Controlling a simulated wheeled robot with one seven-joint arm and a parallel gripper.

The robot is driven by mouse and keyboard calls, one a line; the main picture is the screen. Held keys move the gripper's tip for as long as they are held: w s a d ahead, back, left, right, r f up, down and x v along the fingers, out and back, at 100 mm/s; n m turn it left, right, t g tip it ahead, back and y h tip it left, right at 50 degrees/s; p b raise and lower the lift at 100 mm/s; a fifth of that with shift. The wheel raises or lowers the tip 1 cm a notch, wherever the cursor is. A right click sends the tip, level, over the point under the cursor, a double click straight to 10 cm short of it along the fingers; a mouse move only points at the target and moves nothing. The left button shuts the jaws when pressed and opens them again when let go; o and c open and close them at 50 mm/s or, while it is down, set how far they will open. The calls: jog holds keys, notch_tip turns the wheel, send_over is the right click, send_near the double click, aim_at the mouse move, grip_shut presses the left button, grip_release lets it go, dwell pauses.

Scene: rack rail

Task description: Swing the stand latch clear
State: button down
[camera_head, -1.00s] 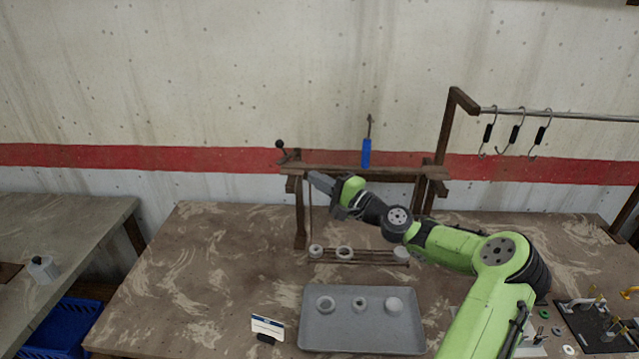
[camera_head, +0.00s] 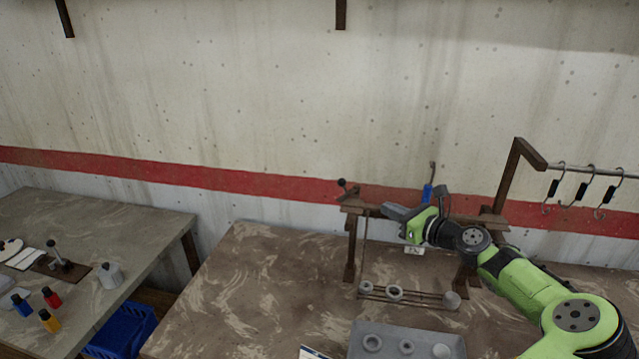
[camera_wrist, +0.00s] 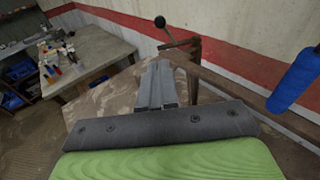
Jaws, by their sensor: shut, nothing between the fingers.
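The wooden stand (camera_head: 352,247) is a dark frame near the back of the brown table. A small lever with a black ball knob, which looks like the latch (camera_head: 346,187), sits at the left end of its top bar. In the wrist view the latch (camera_wrist: 168,30) tilts up and left, just beyond my fingers. My gripper (camera_head: 391,210) is shut and empty, pointing left at the top bar, a little right of and below the latch. In the wrist view my fingers (camera_wrist: 157,84) lie together; I cannot tell whether they touch the stand.
Hooks (camera_head: 582,192) hang from a rail at right. The table's left part is clear.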

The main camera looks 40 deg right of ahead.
jog(key=shift+s+d, duration=0.15)
jog(key=w, duration=0.4)
jog(key=w+p, duration=0.1)
jog(key=w, duration=0.9)
jog(key=shift+f+p, duration=0.3)
jog(key=shift+p, duration=0.05)
jog(key=shift+m, duration=0.3)
